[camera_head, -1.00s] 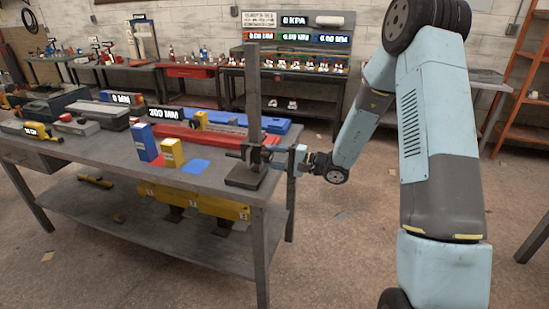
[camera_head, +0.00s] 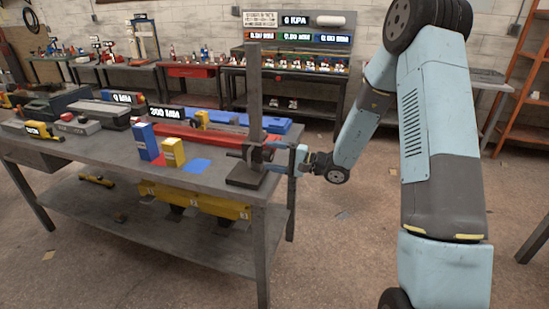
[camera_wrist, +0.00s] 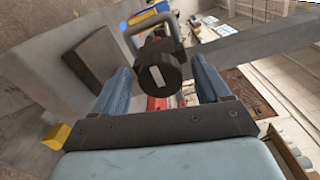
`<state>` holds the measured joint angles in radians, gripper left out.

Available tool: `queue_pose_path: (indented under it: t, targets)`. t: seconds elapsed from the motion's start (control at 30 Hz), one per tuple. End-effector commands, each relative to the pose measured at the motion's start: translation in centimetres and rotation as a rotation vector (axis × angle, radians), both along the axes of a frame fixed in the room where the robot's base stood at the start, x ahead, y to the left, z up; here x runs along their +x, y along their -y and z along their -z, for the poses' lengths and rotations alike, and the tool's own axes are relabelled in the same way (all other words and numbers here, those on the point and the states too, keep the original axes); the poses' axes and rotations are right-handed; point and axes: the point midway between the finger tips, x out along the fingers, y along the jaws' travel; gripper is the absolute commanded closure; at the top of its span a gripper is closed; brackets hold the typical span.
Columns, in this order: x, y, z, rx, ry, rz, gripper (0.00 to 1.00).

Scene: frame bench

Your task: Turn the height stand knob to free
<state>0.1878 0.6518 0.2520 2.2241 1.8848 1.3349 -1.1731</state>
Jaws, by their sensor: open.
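The height stand (camera_head: 255,105) is a grey upright post on a dark square base at the right end of the workbench. Its knob (camera_wrist: 162,72) is a dark round cylinder with a short white bar on its face, tilted slightly from vertical in the wrist view. My gripper (camera_wrist: 165,84) is open, with one blue finger on each side of the knob and gaps visible between. In the head view my gripper (camera_head: 293,159) is beside the post at carriage height. The knob is hard to make out there, and any free or locked marking is unreadable.
The workbench (camera_head: 110,165) holds a blue box (camera_head: 146,141), a yellow-and-red box (camera_head: 172,153) and a blue patch (camera_head: 196,166) left of the stand. A red long piece and a blue tray lie behind.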

Motion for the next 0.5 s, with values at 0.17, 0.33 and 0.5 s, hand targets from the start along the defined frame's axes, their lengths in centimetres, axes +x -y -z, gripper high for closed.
queue_pose_path:
  t: [0.17, 0.33, 0.5]
  targets:
    - [-0.3, 1.2, 0.0, -0.001, 0.0, 0.004, 0.24]
    - [-1.3, 3.9, 0.1, -0.002, -0.001, 0.005, 0.24]
    - [-2.5, 7.2, 0.1, -0.001, -0.002, 0.005, 0.24]
